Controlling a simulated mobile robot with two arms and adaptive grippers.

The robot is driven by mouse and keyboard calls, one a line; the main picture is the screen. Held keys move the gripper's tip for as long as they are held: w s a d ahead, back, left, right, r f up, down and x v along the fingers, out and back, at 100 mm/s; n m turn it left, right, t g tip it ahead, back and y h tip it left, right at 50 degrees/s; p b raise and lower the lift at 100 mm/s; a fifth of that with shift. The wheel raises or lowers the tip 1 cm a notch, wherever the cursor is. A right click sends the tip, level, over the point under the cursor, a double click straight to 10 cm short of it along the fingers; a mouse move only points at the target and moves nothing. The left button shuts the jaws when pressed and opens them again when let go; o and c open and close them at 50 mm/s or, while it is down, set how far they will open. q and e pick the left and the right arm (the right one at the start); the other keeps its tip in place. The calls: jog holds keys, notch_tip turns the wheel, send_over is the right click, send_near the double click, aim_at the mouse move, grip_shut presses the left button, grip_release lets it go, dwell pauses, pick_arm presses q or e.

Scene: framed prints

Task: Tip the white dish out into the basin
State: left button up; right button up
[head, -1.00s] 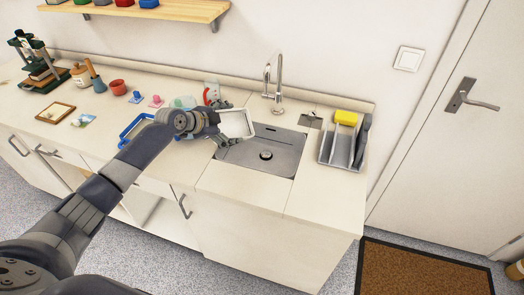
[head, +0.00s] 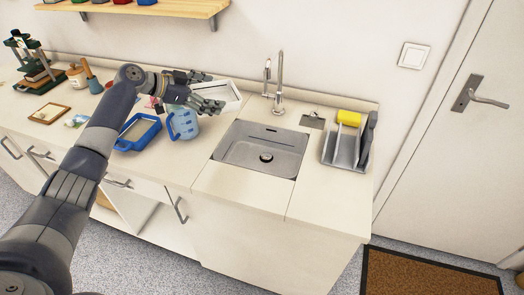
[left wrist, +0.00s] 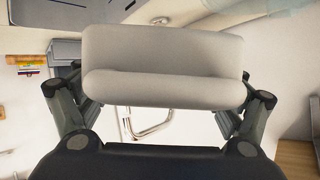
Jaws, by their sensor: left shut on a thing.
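My left gripper (head: 207,98) is shut on the white dish (head: 227,95), a shallow rectangular tray. It holds the dish up near the wall, behind and left of the basin, with the dish's open face partly toward the head camera. I cannot make out any contents in it. In the left wrist view, the dish (left wrist: 160,62) shows pale grey between the two fingers. The grey metal basin (head: 238,156) is set into the counter, and only its drain shows inside. My right gripper is not in view.
A blue jug (head: 183,124) and a blue-rimmed tray (head: 139,133) stand left of the basin. The tap (head: 279,80) rises behind the basin. A grey rack (head: 342,148) with a yellow sponge (head: 349,118) is on the right. The counter in front of the basin is clear.

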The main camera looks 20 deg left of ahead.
aim_at(203, 85)
pick_arm(q)
jog(key=shift+w+a+r+n+h+b, duration=0.2)
jog(key=shift+a+r+n+h+b, duration=0.2)
jog(key=shift+a+r+h+b, duration=0.2)
jog(key=shift+w+a+r+n+h+b, duration=0.2)
jog(key=shift+a+r+n+h+b, duration=0.25)
jog(key=shift+a+b, duration=0.25)
dwell(0.7)
